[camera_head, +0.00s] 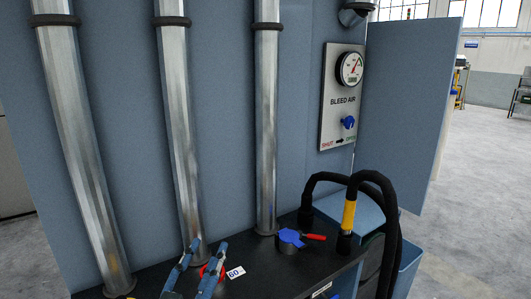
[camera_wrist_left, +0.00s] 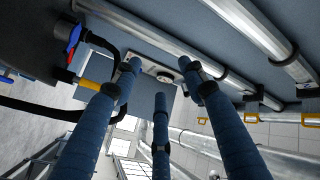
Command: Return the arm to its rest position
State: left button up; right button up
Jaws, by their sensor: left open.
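My left gripper (camera_head: 209,246) shows at the bottom of the head view, its blue fingers pointing up and spread apart. It stands in front of the black bench top, below the lower end of the middle pipe. In the left wrist view the same gripper (camera_wrist_left: 160,72) shows three long blue fingers, open with nothing between them. My right gripper is in neither view.
A blue valve (camera_head: 290,238) with a red lever and black hoses (camera_head: 386,230) stand to the right. Metal pipes (camera_head: 180,130) and a "BLEED AIR" panel (camera_head: 341,98) are behind.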

pick_arm(q)
jog(key=s+a+f+n+g+y, duration=0.1)
jog(key=s+a+f+n+g, duration=0.2)
jog(key=f, duration=0.4)
jog(key=s+a+f+g+y, duration=0.1)
jog(key=s+a+f+g, duration=0.2)
jog(key=f, duration=0.5)
jog(key=s+a+f+n+g+y, duration=0.2)
jog(key=s+f+g, duration=0.1)
jog(key=s+f, duration=0.3)
jog(key=s+f+n+g, duration=0.1)
jog(key=s+f+g, duration=0.2)
jog(key=s+f, duration=0.4)
jog(key=s+f+g, duration=0.4)
jog(key=s, duration=0.5)
notch_tip(320, 180, down, 28)
jog(key=s+g, duration=0.1)
jog(key=s, duration=0.2)
jog(key=s+a+f, duration=0.1)
jog(key=s+f, duration=0.6)
jog(key=s, duration=0.1)
jog(key=s+a+f+g, duration=0.1)
jog(key=s+a+f, duration=0.1)
jog(key=s+f, duration=0.5)
jog(key=shift+s+a+f+h, duration=0.25)
jog(key=shift+s+f+h, duration=0.1)
jog(key=shift+s, duration=0.2)
